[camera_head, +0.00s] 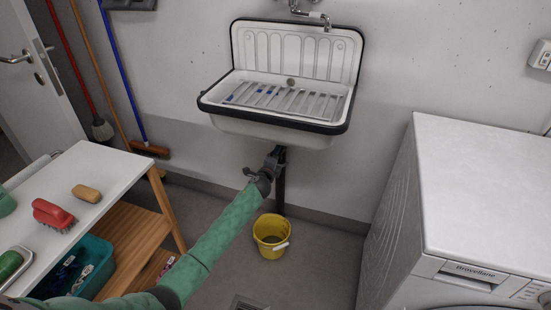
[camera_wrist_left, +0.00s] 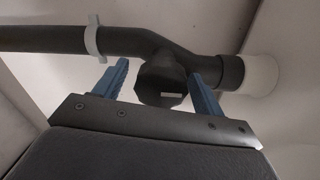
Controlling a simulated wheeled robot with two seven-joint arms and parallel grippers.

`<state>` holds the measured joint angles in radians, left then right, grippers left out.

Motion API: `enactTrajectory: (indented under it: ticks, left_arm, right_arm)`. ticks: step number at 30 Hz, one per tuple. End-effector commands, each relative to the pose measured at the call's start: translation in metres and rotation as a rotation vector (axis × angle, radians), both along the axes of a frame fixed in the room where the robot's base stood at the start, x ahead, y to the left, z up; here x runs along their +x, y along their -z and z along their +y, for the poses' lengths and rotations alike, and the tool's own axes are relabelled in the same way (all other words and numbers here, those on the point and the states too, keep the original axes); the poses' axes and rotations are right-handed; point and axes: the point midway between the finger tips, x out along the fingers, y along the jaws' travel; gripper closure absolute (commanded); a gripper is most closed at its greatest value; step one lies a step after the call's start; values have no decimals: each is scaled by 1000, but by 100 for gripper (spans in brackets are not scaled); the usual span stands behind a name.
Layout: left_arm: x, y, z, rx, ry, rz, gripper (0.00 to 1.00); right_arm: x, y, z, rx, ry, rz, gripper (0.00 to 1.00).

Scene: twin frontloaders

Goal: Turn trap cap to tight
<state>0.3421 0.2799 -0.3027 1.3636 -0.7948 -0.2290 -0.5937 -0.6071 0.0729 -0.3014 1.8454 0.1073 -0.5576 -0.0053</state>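The dark trap cap (camera_wrist_left: 158,82) hangs on the underside of the black drain pipe (camera_wrist_left: 45,39) in the left wrist view. It has a faceted body and a small pale mark. My left gripper (camera_wrist_left: 160,80) is open, with one blue finger on each side of the cap. A gap shows at the left finger; the right finger is close to the cap, and I cannot tell if it touches. In the head view my left gripper (camera_head: 268,172) is under the sink (camera_head: 273,123) at the dark trap (camera_head: 274,158), and the cap is not distinguishable there. My right gripper is not in view.
A yellow bucket (camera_head: 270,238) stands on the floor below the trap. A washing machine (camera_head: 480,190) is at the right. A white-topped bench (camera_head: 110,165) with brushes stands at the left. Brooms lean on the wall behind it. Floor between bench and washer is mostly free.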

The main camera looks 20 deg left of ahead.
Motion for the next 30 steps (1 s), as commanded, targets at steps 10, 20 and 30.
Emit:
enactTrajectory:
  ticks: [10,20,30]
  left_arm:
    - [-12,-1,1,1,0,-1,30]
    - [-59,-2,1,0,0,0,30]
    - [-78,-4,1,0,0,-1,30]
  right_arm:
    - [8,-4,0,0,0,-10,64]
    - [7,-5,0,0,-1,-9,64]
    - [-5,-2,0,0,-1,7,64]
